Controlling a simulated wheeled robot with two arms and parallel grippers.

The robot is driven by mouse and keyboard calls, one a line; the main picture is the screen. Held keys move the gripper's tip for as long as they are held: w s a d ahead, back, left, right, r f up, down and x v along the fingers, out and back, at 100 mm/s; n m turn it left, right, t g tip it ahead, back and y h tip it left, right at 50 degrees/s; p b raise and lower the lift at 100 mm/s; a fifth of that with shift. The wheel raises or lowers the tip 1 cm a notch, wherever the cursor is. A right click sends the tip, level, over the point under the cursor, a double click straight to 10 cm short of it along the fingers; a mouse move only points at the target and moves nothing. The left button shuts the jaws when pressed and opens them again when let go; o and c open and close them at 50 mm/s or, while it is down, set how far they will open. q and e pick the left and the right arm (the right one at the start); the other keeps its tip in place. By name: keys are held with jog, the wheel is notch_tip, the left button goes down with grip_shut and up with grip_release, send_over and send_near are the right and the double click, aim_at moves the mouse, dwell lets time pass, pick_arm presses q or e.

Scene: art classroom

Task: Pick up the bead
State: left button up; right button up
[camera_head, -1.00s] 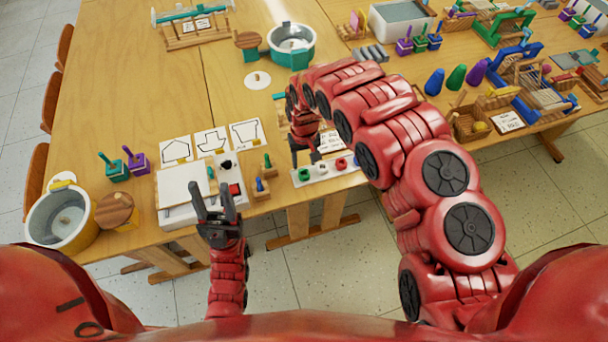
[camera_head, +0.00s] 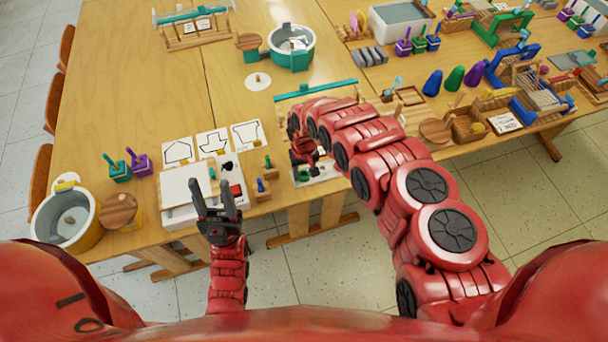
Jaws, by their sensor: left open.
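A small white tray (camera_head: 326,172) lies near the table's front edge. A green bead (camera_head: 304,175) shows at its left end; the rest of the tray is mostly covered by my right arm, so any other beads there are hidden. My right gripper (camera_head: 310,168) is down over the tray, close beside the green bead. Its fingers are small and partly hidden, and I cannot tell whether they touch anything. My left gripper (camera_head: 214,198) is open and empty, pointing up in front of the white box at the table's front edge.
A white box (camera_head: 178,212) and small wooden blocks with pegs (camera_head: 262,190) stand left of the tray. Outline cards (camera_head: 212,144) lie behind them. A pot (camera_head: 65,218) stands at the left corner. Wooden trays and coloured cones (camera_head: 455,78) fill the right.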

grip_shut()
jog(key=shift+r, duration=0.15)
jog(key=shift+r+b, duration=0.35)
notch_tip(320, 180, up, 2)
jog(key=shift+b, duration=0.5)
jog(key=shift+s+d+r+p, duration=0.35)
jog(key=shift+s+d, duration=0.15)
jog(key=shift+s, duration=0.1)
jog(key=shift+s+d+r+p, duration=0.2)
jog(key=shift+s+d+r, duration=0.1)
jog(key=shift+s+d, duration=0.25)
jog(key=s+d+p, duration=0.6)
jog(key=s+p, duration=0.5)
jog(key=shift+d+r, duration=0.3)
jog(key=shift+r, duration=0.1)
